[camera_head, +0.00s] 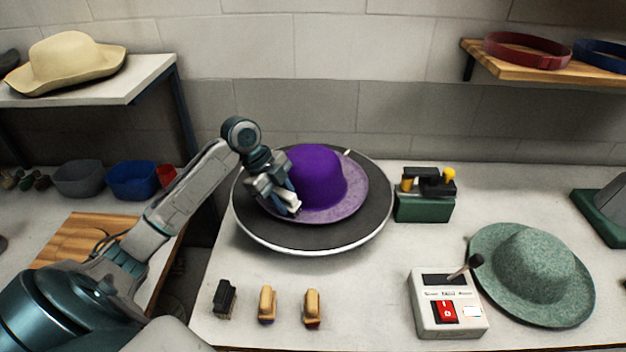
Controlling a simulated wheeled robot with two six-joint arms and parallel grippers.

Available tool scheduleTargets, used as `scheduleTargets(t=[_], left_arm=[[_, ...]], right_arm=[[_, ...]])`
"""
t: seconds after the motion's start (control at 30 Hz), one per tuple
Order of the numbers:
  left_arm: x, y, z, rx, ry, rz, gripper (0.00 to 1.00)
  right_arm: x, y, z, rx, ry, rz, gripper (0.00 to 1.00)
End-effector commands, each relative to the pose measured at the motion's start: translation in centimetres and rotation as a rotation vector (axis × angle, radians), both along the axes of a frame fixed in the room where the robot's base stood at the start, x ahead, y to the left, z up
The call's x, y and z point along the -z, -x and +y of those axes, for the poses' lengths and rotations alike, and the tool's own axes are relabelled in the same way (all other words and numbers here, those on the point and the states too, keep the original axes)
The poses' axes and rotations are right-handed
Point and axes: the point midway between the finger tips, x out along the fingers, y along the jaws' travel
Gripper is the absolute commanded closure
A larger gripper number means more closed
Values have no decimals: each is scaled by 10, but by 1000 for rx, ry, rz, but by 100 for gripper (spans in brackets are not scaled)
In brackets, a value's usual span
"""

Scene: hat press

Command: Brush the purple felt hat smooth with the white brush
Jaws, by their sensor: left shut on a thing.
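The purple felt hat (318,175) sits brim down on a round black turntable (350,226) with a pale rim. Its crown is deep purple and its brim looks paler and mottled. My left gripper (286,200) is shut on the white brush (292,203) at the left front part of the brim. The brush appears to touch the brim, but the exact contact is partly hidden by the gripper. My right gripper is not in view.
A black brush (225,297) and two tan brushes stand in front. A switch box (447,302) with a lever, a green felt hat (532,274) and a green machine (424,203) are on the right. A shelf (130,82) is upper left.

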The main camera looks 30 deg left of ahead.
Motion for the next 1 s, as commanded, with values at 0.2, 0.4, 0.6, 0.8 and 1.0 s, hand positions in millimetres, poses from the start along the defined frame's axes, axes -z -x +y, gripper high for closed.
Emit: scheduleTargets(t=[0.2,0.4,0.6,0.8,1.0], left_arm=[[1,0,0,-1,-1,1,99],[1,0,1,0,-1,2,99],[1,0,0,0,-1,2,99],[2,0,1,-1,-2,4,99],[3,1,1,-1,-3,5,99]], right_arm=[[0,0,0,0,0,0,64],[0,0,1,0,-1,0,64],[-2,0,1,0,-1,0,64],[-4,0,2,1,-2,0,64],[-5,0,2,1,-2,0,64]])
